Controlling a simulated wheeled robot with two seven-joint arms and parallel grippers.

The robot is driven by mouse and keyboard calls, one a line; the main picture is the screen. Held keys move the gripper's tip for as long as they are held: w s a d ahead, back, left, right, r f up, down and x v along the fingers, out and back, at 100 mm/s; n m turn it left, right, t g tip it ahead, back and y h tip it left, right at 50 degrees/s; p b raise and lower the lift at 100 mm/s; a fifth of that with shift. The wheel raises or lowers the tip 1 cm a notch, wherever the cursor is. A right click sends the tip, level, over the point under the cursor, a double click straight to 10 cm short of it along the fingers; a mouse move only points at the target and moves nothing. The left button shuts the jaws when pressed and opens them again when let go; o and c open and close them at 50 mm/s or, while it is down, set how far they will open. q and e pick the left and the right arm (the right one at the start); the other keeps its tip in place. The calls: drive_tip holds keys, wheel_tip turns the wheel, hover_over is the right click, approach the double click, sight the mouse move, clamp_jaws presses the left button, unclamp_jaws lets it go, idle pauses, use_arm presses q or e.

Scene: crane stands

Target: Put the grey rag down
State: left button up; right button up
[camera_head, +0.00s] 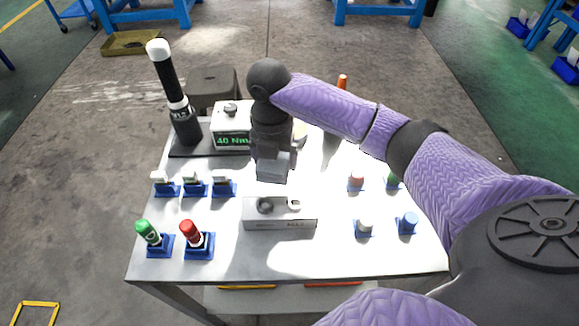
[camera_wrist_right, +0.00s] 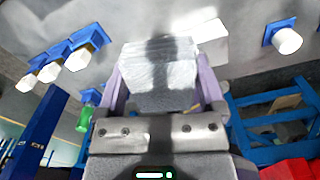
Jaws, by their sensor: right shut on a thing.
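My right gripper (camera_head: 273,150) points down above the middle of the table (camera_head: 215,262). It is shut on the grey rag (camera_head: 271,167), which shows as a pale grey folded block under the jaws. In the right wrist view the rag (camera_wrist_right: 160,75) sits between the two purple fingers. My left gripper is not in view.
A display box reading 40 Nm (camera_head: 231,129) and a black tool with a white top (camera_head: 176,100) stand at the back left. Blue holders with white-topped, green (camera_head: 147,232) and red (camera_head: 190,233) pieces are at left. More holders (camera_head: 364,228) stand at right. The front strip is clear.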

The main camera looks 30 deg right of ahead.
drive_tip(key=shift+w+d+n, duration=0.3)
drive_tip(key=shift+w+n, duration=0.05)
drive_tip(key=shift+n, duration=0.45)
drive_tip(key=shift+w+d+n, duration=0.1)
drive_tip(key=shift+n, duration=0.3)
use_arm(q)
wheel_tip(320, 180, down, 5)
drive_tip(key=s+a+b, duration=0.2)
drive_tip(key=b, duration=0.3)
use_arm(e)
wheel_tip(320, 180, down, 10)
drive_tip(key=shift+r+p, duration=0.2)
drive_tip(key=shift+p, duration=0.1)
drive_tip(key=o, duration=0.9)
drive_tip(key=shift+f, duration=0.15)
wheel_tip(320, 180, up, 8)
drive_tip(key=p, duration=0.3)
drive_tip(key=shift+p, duration=0.3)
wheel_tip(320, 180, up, 4)
drive_tip(key=p, duration=0.2)
hover_over(278, 189)
drive_tip(key=shift+r+b, duration=0.2)
drive_tip(key=shift+b, duration=0.1)
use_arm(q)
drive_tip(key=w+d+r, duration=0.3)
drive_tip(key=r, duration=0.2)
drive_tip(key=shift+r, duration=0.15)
